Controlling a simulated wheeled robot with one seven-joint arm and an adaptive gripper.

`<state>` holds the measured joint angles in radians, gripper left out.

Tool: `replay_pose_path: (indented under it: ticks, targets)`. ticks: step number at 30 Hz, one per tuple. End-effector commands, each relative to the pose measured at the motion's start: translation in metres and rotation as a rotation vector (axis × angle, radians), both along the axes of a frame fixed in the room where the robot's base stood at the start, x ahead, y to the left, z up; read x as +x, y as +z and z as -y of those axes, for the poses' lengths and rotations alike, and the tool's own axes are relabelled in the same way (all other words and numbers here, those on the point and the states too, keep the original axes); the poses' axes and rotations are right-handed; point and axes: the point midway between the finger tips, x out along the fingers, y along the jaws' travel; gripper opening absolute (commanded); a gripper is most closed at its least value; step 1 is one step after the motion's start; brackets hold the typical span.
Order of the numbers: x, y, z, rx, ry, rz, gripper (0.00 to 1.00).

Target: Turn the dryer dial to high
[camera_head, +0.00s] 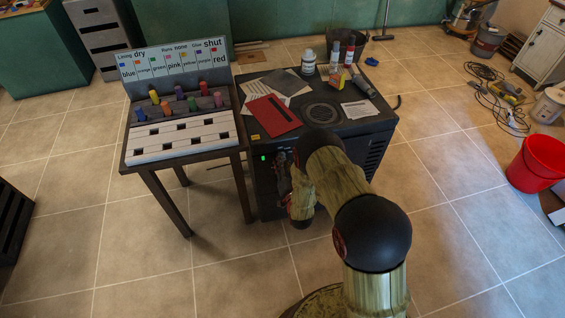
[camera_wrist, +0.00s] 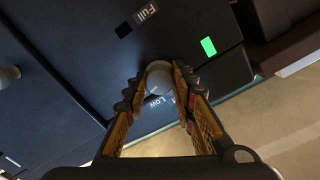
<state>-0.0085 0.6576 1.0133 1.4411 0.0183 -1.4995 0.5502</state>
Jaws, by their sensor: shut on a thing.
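The dryer (camera_head: 352,128) is a dark box with a round grille on top. Its dial (camera_wrist: 158,67) is a pale round knob on the dark front panel in the wrist view. My gripper (camera_wrist: 157,82) is shut on the dial, with one finger on each side. A "Low" label shows beside the dial between the fingers, partly covered. A "Full" label (camera_wrist: 147,12) and a lit green rectangle (camera_wrist: 208,46) are also on the panel. In the head view, my arm and gripper (camera_head: 281,163) are at the dryer's front and hide the dial.
A small table with a labelled board (camera_head: 175,66) and coloured pegs stands close at left. A red bucket (camera_head: 540,160) and cables are at right. The tiled floor in front is mostly clear.

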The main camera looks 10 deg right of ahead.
Motion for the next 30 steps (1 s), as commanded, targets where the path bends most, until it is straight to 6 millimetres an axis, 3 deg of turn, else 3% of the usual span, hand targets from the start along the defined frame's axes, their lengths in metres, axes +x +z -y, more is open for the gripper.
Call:
replay_pose_path:
  ticks: [21, 22, 30]
  targets:
    - [0.0001, 0.0001, 0.0003, 0.077, 0.000, 0.000, 0.01]
    - [0.0001, 0.0001, 0.0003, 0.076, 0.000, 0.000, 0.27]
    - [0.0001, 0.0001, 0.0003, 0.076, 0.000, 0.000, 0.42]
